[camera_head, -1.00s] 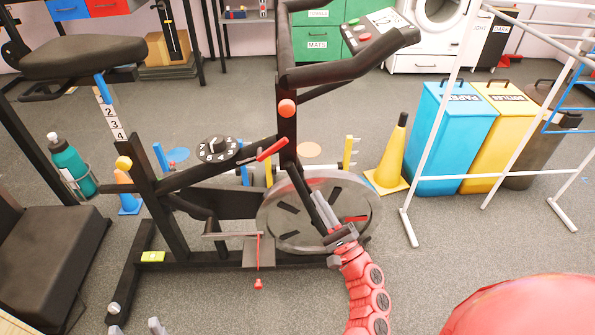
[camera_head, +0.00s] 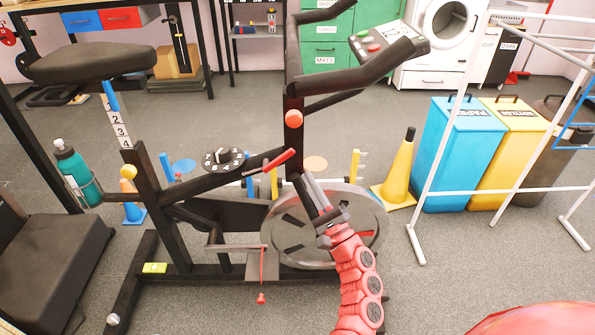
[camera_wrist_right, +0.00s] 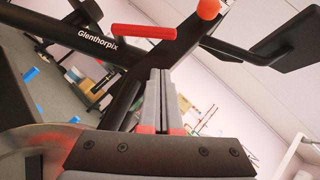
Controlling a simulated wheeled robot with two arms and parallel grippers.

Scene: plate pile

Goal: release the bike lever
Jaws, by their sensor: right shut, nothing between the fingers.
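The exercise bike (camera_head: 180,197) stands on the grey floor. Its red lever (camera_head: 279,160) sticks out from the frame in front of the upright post, tilted up to the right. My right gripper (camera_head: 298,178) is shut and empty, its tips a little below and right of the lever. In the right wrist view the red lever (camera_wrist_right: 143,31) lies above and left of the closed fingertips (camera_wrist_right: 159,72), with a visible gap. An orange-red knob (camera_head: 293,118) sits higher on the post and also shows in the wrist view (camera_wrist_right: 208,9). My left gripper is out of view.
The flywheel (camera_head: 350,225) is behind my right arm. The handlebar (camera_head: 350,78) hangs over the lever area. A yellow cone (camera_head: 399,170), a blue bin (camera_head: 455,160) and a white rack (camera_head: 418,200) stand to the right.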

